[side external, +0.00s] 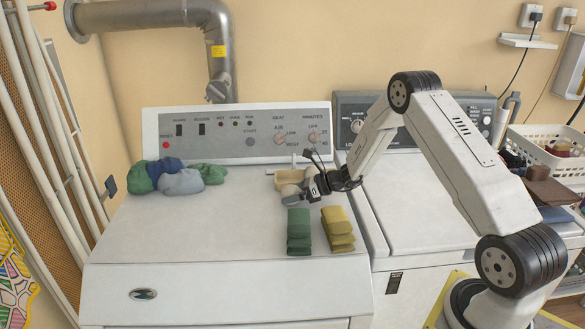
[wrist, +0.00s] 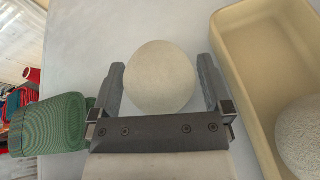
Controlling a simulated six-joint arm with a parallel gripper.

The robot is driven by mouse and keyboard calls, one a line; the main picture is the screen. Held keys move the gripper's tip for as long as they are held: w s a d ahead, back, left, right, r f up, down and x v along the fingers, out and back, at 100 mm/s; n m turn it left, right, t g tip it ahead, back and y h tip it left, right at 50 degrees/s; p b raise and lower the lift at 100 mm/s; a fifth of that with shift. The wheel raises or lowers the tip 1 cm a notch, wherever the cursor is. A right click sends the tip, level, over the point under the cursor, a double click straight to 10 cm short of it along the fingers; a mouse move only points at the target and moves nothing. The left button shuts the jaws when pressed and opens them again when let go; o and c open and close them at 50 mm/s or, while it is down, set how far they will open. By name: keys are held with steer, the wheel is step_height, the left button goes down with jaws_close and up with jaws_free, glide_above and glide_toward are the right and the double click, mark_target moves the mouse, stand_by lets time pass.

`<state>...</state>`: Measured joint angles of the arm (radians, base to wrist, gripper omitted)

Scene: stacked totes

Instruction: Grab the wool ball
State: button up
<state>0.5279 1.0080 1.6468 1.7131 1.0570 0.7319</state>
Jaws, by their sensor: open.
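A round off-white wool ball (wrist: 160,77) lies on the pale top in the wrist view. My gripper (wrist: 161,66) is open, with one finger on each side of the ball. Thin gaps seem to show between ball and fingers; I cannot tell whether either touches. In the side view my gripper (side external: 310,186) is low over the white machine's top, and a pale ball (side external: 290,193) shows at its left, partly hidden. A second pale ball (wrist: 300,137) lies inside a tan tray (wrist: 236,62) at right in the wrist view, cut off by the frame.
A folded green cloth (wrist: 55,125) is close to my gripper's left in the wrist view. The green stack (side external: 299,231) and a yellow stack (side external: 338,229) stand in front of my gripper in the side view. Several bundles (side external: 181,182) lie at back left. The machine top's left front is clear.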

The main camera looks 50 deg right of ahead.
steer(key=c, duration=1)
steer(key=shift+o, duration=0.2)
steer(key=shift+r, duration=0.2)
steer(key=shift+r, duration=0.45)
steer(key=s+a+r, duration=0.3)
steer(key=s+r, duration=0.8)
steer(key=s, duration=0.2)
steer(key=shift+s+r, duration=0.35)
steer(key=shift+r, duration=0.05)
